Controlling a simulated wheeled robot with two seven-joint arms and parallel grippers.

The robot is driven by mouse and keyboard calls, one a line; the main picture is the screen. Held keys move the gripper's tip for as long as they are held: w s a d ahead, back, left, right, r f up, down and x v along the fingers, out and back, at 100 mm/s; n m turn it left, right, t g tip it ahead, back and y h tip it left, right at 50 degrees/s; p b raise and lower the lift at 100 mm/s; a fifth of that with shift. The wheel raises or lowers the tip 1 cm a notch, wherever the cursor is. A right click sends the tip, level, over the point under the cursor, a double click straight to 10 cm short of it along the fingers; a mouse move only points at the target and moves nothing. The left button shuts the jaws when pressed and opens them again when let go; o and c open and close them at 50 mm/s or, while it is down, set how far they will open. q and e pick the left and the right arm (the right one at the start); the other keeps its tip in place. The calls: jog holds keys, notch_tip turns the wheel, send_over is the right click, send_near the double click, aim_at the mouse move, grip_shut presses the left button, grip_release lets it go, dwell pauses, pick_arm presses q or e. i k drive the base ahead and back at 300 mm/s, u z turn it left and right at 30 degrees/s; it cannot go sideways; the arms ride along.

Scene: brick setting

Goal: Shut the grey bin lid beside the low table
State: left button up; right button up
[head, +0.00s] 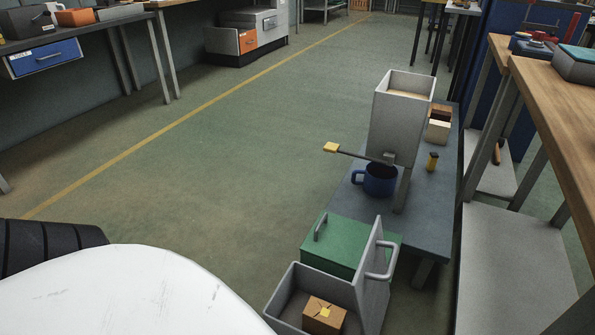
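The grey bin (279,310) stands at the bottom of the head view, at the near end of the low table (431,232). Its grey lid (370,290) is open and stands roughly upright on the bin's right side. A grey bar handle (388,264) sticks out from the lid's right face. A brown box (322,315) with a yellow mark lies inside the bin. The bin's lower edge is cut off by the frame. Neither of my grippers is in view.
A green box (345,246) with a handle sits just behind the bin. A grey dispenser (396,120) with a yellow-tipped lever, a blue mug (380,180) and a small yellow-and-black item (432,161) are on the low table. A wooden workbench (555,95) stands right. Floor left is clear.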

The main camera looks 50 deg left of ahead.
aim_at(370, 284)
jog(key=u, duration=0.8)
jog(key=i, duration=0.45)
